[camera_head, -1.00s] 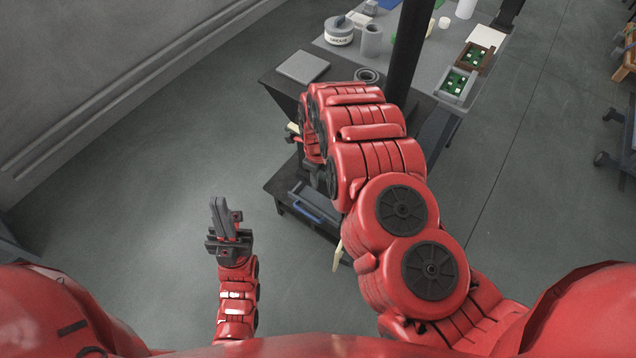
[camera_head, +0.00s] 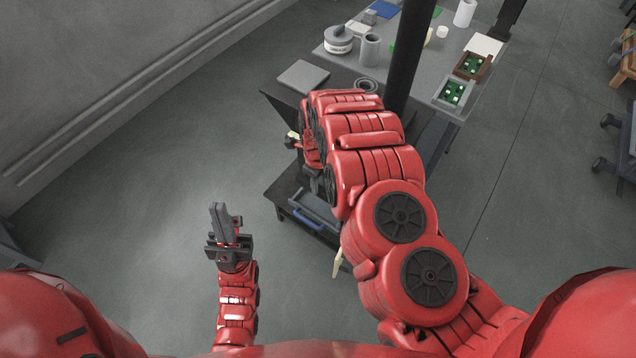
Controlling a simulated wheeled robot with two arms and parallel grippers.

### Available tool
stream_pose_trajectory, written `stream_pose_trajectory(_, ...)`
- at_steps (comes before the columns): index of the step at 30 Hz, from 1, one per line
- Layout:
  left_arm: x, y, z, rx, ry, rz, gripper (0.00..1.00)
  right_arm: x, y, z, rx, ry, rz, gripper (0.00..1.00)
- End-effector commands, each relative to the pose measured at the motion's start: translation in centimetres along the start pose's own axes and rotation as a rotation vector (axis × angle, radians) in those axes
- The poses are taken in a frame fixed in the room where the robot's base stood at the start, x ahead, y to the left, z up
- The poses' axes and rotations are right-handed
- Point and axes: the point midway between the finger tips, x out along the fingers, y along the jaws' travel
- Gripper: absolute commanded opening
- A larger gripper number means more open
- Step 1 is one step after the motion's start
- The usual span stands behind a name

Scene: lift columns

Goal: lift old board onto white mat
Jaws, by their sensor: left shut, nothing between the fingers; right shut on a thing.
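A green board (camera_head: 471,65) lies in a brown tray, and another green board (camera_head: 452,93) lies in a light grey tray beside it. I cannot tell which is the old board. A flat white square (camera_head: 487,47), which may be the white mat, lies just behind the brown tray. My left gripper (camera_head: 220,212) is shut and empty, pointing up over the floor, far from the table. My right gripper (camera_head: 303,149) is mostly hidden behind my red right arm, near the dark stand's left side. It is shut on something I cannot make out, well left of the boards.
A grey plate (camera_head: 303,76) lies on the dark stand, with a blue-handled tray (camera_head: 312,212) lower down. A black post rises by the table.

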Motion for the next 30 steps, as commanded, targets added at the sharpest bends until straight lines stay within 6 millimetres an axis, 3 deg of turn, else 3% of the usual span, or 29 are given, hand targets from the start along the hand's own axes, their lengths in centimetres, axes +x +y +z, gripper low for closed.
stream_pose_trajectory(14, 0.4, 0.0, -0.1, 0.000, 0.000, 0.000, 0.00, -0.3, 0.0, 0.0, 0.000, -0.001, 0.000, 0.00)
stream_pose_trajectory(30, 3.3, -0.2, -0.6, 0.000, 0.000, 0.000, 0.00, -3.2, 0.0, 0.1, 0.000, -0.001, -0.001, 0.00)
